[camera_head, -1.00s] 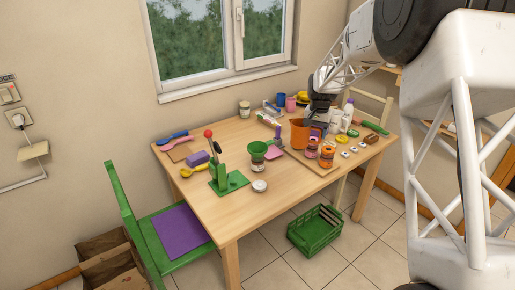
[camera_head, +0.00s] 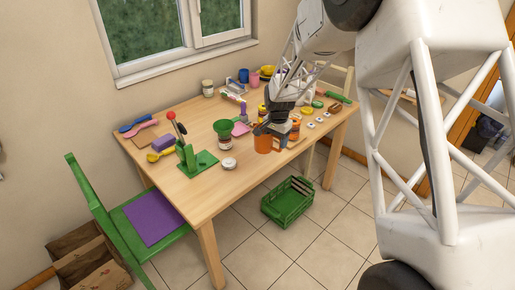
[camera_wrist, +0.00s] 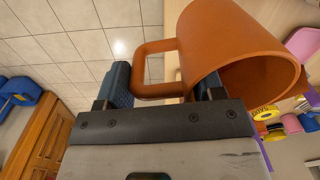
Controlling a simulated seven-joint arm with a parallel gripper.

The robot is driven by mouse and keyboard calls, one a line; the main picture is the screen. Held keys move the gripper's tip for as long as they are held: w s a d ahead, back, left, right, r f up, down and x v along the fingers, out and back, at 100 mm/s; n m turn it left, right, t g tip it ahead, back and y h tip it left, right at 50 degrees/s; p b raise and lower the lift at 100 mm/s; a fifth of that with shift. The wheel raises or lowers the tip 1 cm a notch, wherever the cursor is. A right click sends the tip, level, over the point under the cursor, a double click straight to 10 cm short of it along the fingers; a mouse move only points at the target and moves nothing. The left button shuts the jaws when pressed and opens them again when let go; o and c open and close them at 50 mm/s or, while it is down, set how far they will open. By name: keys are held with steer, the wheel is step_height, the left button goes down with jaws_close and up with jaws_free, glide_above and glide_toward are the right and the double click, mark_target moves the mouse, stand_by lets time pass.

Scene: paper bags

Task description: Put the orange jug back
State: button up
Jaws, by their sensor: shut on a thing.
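The orange jug (camera_head: 263,144) is near the front edge of the table, right of the green-topped jar, in the head view. My gripper (camera_head: 272,128) is right above it and partly covers it. In the wrist view the jug (camera_wrist: 225,40) fills the upper right, its open mouth facing lower right. Its square handle (camera_wrist: 155,48) points left, and my gripper's (camera_wrist: 165,85) fingers stand at either side of the handle, shut on it. The right finger is partly hidden by the jug. I cannot tell how far the jug is above the tabletop.
On the table (camera_head: 200,190) are a green stand with a red-knobbed lever (camera_head: 200,160), a green-topped jar (camera_head: 222,128) and a small white-lidded tin (camera_head: 229,163). Several jars and small items crowd the right end. A green crate (camera_head: 288,203) stands on the floor below the front edge.

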steer(key=shift+m, duration=0.9)
steer(key=s+f, duration=0.3)
steer(key=s, duration=0.1)
steer(key=shift+s+a+f, duration=0.15)
steer(key=shift+s+f, duration=0.05)
steer(key=shift+f, duration=0.15)
steer(key=w+a+f, duration=0.1)
steer(key=w+a, duration=0.1)
steer(key=w, duration=1.3)
steer(key=shift+a+f, duration=0.2)
steer(key=shift+w, duration=0.1)
steer(key=shift+w+f, duration=0.15)
steer(key=shift+f, duration=0.75)
steer(key=shift+w+f, duration=0.15)
steer(key=shift+f, duration=0.7)
steer(key=shift+f, duration=0.15)
